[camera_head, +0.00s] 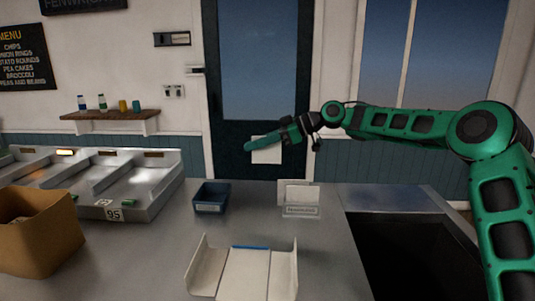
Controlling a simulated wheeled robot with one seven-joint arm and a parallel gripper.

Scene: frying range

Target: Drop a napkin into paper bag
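The brown paper bag (45,240) stands open-topped at the left edge of the counter, partly cut off by the frame. A small holder (300,210) with a label too small to read for certain stands on the counter right of centre, with white sheets (299,193) that look like napkins in it. My gripper (250,147) is raised in front of the dark door, pointing left, above and left of the holder. A white sheet (266,157) shows just below and behind it. I cannot tell whether that sheet is held or fixed to the door. The finger gap is not visible.
A dark blue tub (211,197) sits left of the holder. An open white carton (243,276) lies at the front. Metal bins (140,185) line the left, beyond the bag. A dark recess (410,255) opens at right. The counter between bag and carton is clear.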

